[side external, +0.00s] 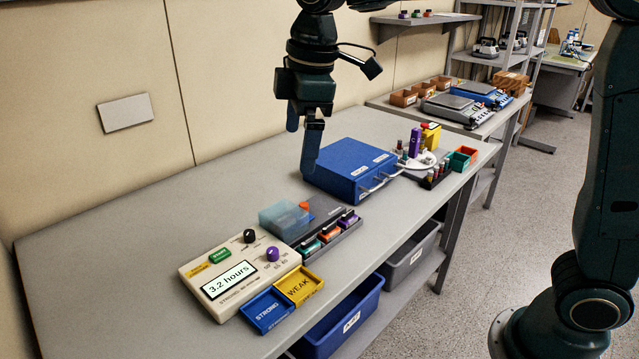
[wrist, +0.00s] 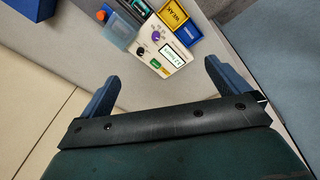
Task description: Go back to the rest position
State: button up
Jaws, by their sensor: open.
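My gripper (side external: 303,146) hangs above the table at the back, in front of the wall and close to the blue box in the picture. Its blue fingers point down. In the wrist view my gripper (wrist: 164,78) has its two fingers wide apart with nothing between them. The cream pump (side external: 238,270) stands apart from it at the front of the table, with a display reading 3.2 hours, a black knob and a purple knob. The pump also shows beyond the fingers in the wrist view (wrist: 150,36).
Blue STRONG tray (side external: 266,311) and yellow WEAK tray (side external: 299,285) sit beside the pump. A dark holder with several coloured pieces (side external: 333,235), a clear blue box (side external: 284,220) and a large blue box (side external: 350,168) stand behind. The table's left part (side external: 110,255) is clear.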

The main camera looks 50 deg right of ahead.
jog(key=w+a+f+n+g, duration=0.2)
jog(key=w+a+f+n, duration=0.4)
jog(key=w+a+f, duration=0.3)
jog(key=a, duration=0.3)
jog(key=shift+h, duration=0.3)
jog(key=shift+f, duration=0.1)
notch_tip(320, 180, down, 10)
dwell(1.0)
notch_tip(320, 180, up, 10)
dwell(0.7)
jog(key=shift+d, duration=0.1)
